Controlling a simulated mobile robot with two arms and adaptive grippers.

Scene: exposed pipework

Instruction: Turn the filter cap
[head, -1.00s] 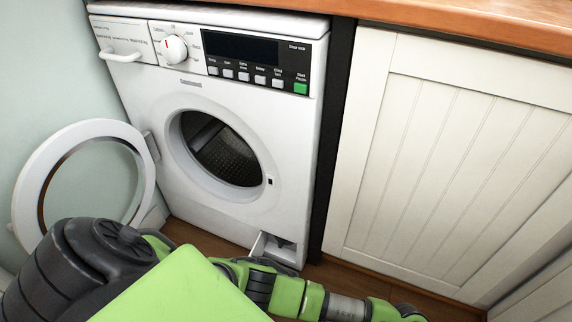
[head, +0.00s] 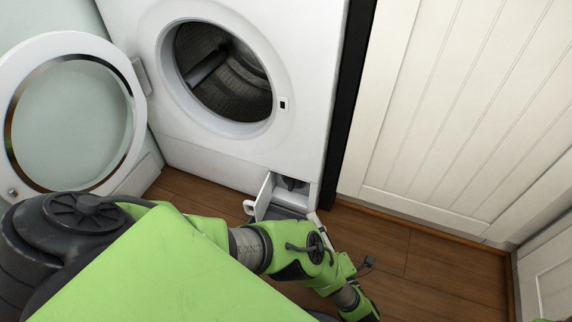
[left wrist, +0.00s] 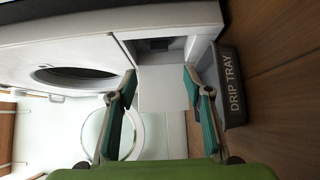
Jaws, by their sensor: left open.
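The filter recess (head: 293,181) is at the washing machine's lower right corner, with its small white flap (head: 263,196) hanging open. A dark shape inside the recess may be the filter cap; I cannot make it out clearly. In the left wrist view the recess (left wrist: 157,45) shows as a dark opening just beyond my fingertips. My left gripper (left wrist: 160,80) is open and empty, its green-padded fingers spread on either side of a pale panel below the recess. My right gripper is not in view.
A grey drip tray (left wrist: 232,85) lies on the wooden floor beside the recess. The washing machine (head: 215,155) has its round door (head: 130,105) swung open to the left. A white panelled cabinet (head: 450,110) stands to the right. Floor in front of it is clear.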

